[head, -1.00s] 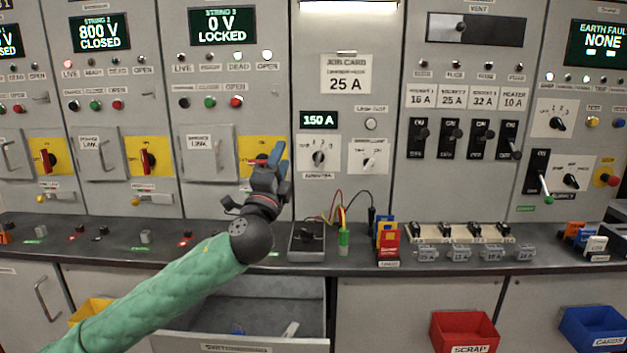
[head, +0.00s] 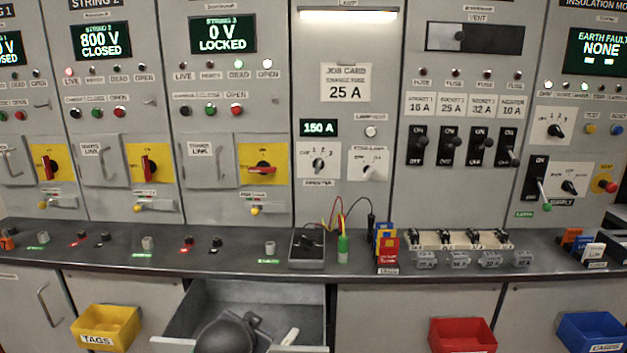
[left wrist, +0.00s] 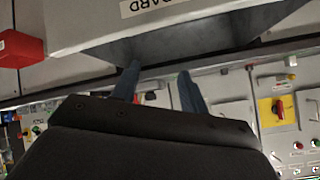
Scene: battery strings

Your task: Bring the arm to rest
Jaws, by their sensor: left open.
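My left gripper shows in the left wrist view (left wrist: 158,86) with its two blue-grey fingers apart and nothing between them. In the head view, a dark rounded part of my left arm is low at the bottom, in front of the open drawer (head: 312,305); the fingers cannot be made out there. The drawer's labelled front (left wrist: 90,22) shows upside down in the left wrist view, near the fingers. The string 3 red rotary handle (head: 261,170) lies horizontal on its yellow plate, clear of the gripper. The string 3 display (head: 222,35) reads 0 V LOCKED. My right gripper is not in view.
A yellow tags bin (head: 105,325), a red bin (head: 463,335) and a blue cards bin (head: 592,330) hang on the cabinet front. The bench ledge (head: 130,262) carries several small parts, a tester (head: 307,248) and card holders. Space before the upper panels is clear.

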